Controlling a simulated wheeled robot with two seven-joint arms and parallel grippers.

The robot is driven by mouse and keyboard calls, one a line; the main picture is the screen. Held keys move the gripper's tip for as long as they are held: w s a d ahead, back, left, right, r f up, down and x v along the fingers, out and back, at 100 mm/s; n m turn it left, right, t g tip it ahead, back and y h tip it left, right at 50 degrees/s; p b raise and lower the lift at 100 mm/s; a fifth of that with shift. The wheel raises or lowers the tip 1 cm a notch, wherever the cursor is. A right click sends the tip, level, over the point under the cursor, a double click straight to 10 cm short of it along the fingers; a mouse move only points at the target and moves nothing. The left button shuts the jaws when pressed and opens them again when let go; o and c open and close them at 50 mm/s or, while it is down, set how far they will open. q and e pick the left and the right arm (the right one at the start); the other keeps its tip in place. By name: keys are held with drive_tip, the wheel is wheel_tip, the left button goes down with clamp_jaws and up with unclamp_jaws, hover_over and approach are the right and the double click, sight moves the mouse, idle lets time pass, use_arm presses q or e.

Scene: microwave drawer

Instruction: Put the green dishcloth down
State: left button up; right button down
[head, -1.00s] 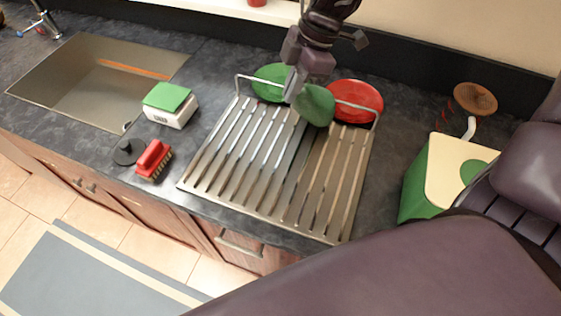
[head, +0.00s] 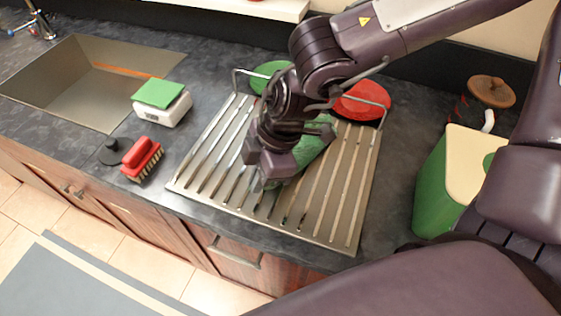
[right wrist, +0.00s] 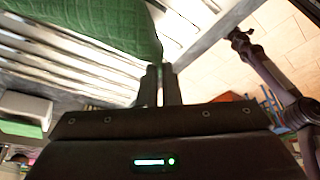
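The green dishcloth (head: 312,148) is partly hidden behind my right gripper (head: 268,180) in the head view, low over the slatted metal drying rack (head: 345,205). I cannot tell whether the cloth touches the slats. In the right wrist view the cloth (right wrist: 95,25) spreads at upper left, and its corner meets the fingertips of my right gripper (right wrist: 160,72). The fingers are close together and look shut on that corner. What looks like my left arm shows small and dark in the right wrist view, its gripper (right wrist: 240,38) too small to read.
A green plate (head: 270,72) and a red plate (head: 362,102) stand at the rack's back. A green and cream container (head: 450,175) stands right of the rack.

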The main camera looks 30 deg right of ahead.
drive_tip(key=shift+s+a+f+b, duration=0.3)
drive_tip(key=shift+s+a+f, duration=0.2)
drive_tip(key=shift+a+f, duration=0.2)
drive_tip(key=shift+s+a+f+b, duration=0.25)
drive_tip(key=shift+s+a+f, duration=0.2)
drive_tip(key=shift+a+f, duration=0.15)
drive_tip(key=c, duration=1.2)
unclamp_jaws()
drive_tip(key=shift+d, duration=0.1)
drive_tip(key=shift+s+a+r+p, duration=0.1)
drive_tip(key=shift+a+r+p, duration=0.1)
drive_tip(key=shift+r, duration=0.3)
drive_tip(key=shift+s+a+r+p, duration=0.15)
drive_tip(key=shift+r+p, duration=0.1)
drive_tip(key=shift+r, duration=0.3)
drive_tip(key=shift+s+a+r+p, duration=0.1)
drive_tip(key=shift+a+r+p, duration=0.1)
drive_tip(key=shift+r, duration=0.3)
wheel_tip(320, 180, up, 7)
drive_tip(key=s+a+p, duration=0.2)
drive_tip(key=p, duration=0.1)
drive_tip(key=shift+a+p, duration=0.2)
drive_tip(key=shift+p, duration=0.2)
